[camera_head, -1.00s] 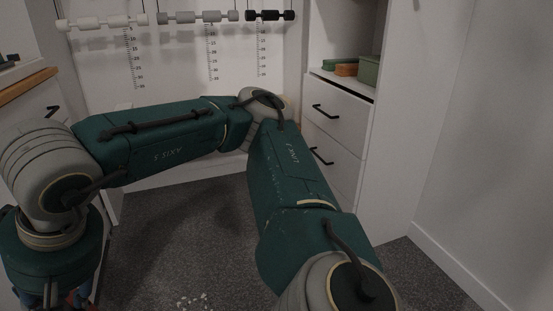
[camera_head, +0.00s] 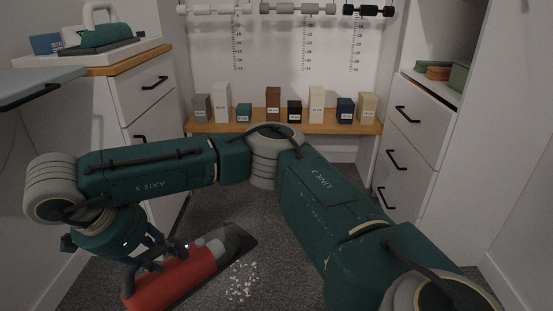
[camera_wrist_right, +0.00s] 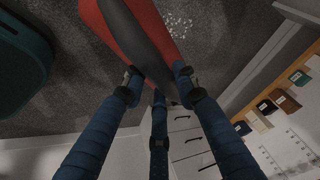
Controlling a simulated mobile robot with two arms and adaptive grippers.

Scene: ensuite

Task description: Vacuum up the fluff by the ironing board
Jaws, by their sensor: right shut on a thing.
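White fluff (camera_head: 242,281) lies in a small patch on the dark carpet; it also shows in the right wrist view (camera_wrist_right: 180,22). A red handheld vacuum (camera_head: 172,281) with a dark nozzle is just left of the fluff, its nozzle end pointing up and right past the patch. Whether it touches the carpet is unclear. My right gripper (camera_head: 155,257) is shut on the vacuum; in the wrist view its blue fingers surround the vacuum's body (camera_wrist_right: 152,28). The ironing board (camera_head: 38,86) juts in at the left edge. My left gripper is not in view.
A drawer cabinet (camera_head: 143,95) at left bears an iron (camera_head: 103,33). A low wooden shelf (camera_head: 225,128) with several labelled blocks runs along the back. White drawers (camera_head: 412,140) stand at right. Open carpet lies between, partly hidden by my right arm.

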